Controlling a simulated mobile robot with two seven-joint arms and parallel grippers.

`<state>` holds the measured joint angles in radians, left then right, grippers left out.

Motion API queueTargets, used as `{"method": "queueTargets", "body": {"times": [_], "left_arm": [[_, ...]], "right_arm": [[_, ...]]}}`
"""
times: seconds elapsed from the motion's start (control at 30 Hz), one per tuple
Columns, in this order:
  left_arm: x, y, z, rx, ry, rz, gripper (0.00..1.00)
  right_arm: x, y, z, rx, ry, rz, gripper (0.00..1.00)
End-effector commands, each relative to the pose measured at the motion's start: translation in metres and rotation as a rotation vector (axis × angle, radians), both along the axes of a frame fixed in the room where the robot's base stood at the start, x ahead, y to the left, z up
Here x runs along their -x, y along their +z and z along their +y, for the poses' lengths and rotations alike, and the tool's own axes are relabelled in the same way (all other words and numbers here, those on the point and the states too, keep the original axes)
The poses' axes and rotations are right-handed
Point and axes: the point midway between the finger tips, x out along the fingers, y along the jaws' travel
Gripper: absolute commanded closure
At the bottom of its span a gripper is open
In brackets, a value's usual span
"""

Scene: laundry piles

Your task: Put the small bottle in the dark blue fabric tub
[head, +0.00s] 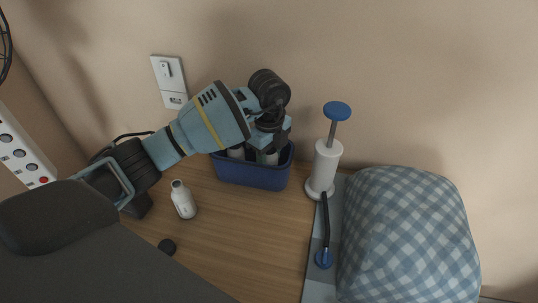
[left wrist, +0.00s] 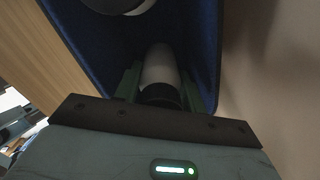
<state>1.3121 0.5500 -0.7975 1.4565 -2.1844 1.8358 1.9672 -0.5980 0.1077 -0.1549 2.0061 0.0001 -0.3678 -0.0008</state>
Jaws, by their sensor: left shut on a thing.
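The dark blue fabric tub (head: 252,176) stands on the wooden surface against the wall, and its inner wall shows in the left wrist view (left wrist: 205,40). My left gripper (head: 268,148) reaches down into the tub from above. It is shut on a white bottle with a dark cap, which shows between the fingers in the left wrist view (left wrist: 159,68). The bottle's lower end is inside the tub; whether it touches the floor I cannot tell. Another white item (head: 237,152) sits in the tub on the left. My right gripper is not in view.
A white pump dispenser with a blue top (head: 326,165) stands close on the right, beside a checked blue bundle (head: 405,235). Wood in front is clear.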

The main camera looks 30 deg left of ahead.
Motion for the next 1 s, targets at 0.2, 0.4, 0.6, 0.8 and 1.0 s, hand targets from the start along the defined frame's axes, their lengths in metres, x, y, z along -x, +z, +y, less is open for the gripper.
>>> {"method": "queueTargets", "body": {"times": [0.2, 0.4, 0.6, 0.8, 1.0], "left_arm": [[0.000, -0.003, 0.000, 0.000, 0.000, 0.000, 0.51], [0.000, -0.003, 0.000, 0.000, 0.000, 0.000, 0.51], [-0.001, 0.007, 0.000, 0.001, 0.000, -0.003, 0.51], [-0.001, 0.043, 0.000, 0.000, 0.001, -0.006, 0.51], [-0.001, 0.083, 0.000, 0.000, 0.000, -0.004, 0.51]], "right_arm": [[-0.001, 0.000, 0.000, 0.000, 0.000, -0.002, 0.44], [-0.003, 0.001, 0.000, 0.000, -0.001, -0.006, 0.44], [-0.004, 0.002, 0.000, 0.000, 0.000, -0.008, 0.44], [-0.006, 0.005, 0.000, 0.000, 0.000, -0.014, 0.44], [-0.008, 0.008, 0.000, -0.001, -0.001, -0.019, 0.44]]}}
